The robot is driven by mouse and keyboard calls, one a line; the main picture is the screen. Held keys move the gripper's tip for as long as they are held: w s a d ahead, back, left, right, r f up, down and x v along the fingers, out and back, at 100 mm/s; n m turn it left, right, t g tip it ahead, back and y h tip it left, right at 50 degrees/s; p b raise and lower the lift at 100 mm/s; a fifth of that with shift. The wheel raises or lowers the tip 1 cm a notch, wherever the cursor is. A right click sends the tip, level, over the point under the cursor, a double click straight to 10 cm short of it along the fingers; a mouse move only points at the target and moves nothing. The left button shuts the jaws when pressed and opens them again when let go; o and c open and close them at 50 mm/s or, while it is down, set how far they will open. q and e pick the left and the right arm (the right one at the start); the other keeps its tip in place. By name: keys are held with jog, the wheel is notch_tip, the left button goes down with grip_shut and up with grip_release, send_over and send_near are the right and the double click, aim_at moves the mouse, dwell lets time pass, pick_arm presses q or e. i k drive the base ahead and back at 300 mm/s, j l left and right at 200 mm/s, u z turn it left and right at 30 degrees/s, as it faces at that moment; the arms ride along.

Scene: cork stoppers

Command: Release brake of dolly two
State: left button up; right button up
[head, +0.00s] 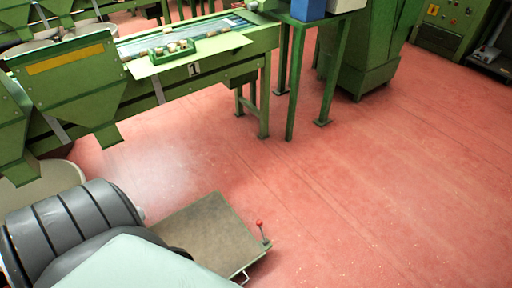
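A flat dolly (205,232) with a worn grey-brown deck stands on the floor at the bottom centre of the head view. A short upright lever with a red knob (260,223) rises at its right corner. A small metal loop shows at its lower front edge. No number is readable on the dolly, so I cannot tell whether it is dolly two. The dolly's lower left part is hidden behind a pale surface and grey banded rounded shapes in the foreground. Neither of my grippers is in view.
A green conveyor table (262,40) marked 1 carries a green tray (172,53) of corks. Green hoppers (68,80) stand at the left, a green stand (340,50) and cabinets behind. The red floor (370,190) right of the dolly is clear.

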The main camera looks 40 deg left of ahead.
aim_at(259, 223)
jog(key=u, duration=1.25)
